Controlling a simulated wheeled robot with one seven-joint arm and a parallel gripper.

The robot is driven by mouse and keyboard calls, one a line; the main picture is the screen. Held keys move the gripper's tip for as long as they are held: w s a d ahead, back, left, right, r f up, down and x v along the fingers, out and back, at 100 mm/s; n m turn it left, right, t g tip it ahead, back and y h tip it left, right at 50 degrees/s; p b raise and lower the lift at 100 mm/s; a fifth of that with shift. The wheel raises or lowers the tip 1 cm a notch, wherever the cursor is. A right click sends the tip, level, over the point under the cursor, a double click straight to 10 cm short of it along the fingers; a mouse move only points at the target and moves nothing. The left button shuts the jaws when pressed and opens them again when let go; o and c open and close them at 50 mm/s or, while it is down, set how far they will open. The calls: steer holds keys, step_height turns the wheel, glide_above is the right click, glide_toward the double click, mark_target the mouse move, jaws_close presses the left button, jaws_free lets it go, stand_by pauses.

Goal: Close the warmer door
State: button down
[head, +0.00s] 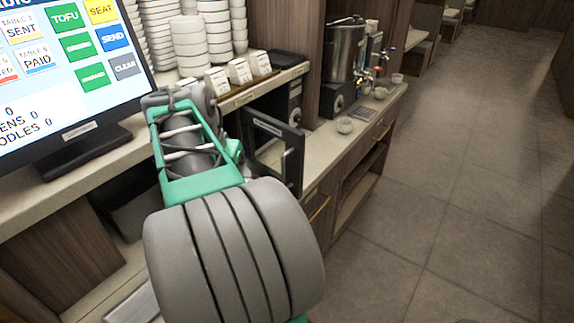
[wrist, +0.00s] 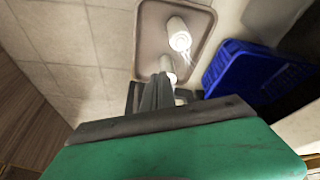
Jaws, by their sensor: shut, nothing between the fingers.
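In the head view, an order screen (head: 60,85), stacked bowls (head: 190,40) and a metal urn (head: 343,55) stand on the counter. The floor at right is clear.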

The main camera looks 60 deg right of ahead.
mark_target(293, 169)
steer(key=s+d+r+m+g, duration=0.2)
steer(key=s+d+m, duration=0.4)
steer(key=s+d, duration=0.3)
steer(key=x, duration=0.3)
steer(key=w+p+x, duration=0.1)
steer(key=x, duration=0.2)
steer(key=w+d+x, duration=0.1)
steer(key=x, duration=0.3)
steer(key=d+p, duration=0.1)
steer(key=d, duration=0.2)
steer(key=shift+s+d+r+p, duration=0.1)
steer(key=shift+s+d+p, duration=0.15)
steer(key=shift+s+p, duration=0.15)
steer(key=shift+d, duration=0.15)
steer(key=shift+n, duration=0.3)
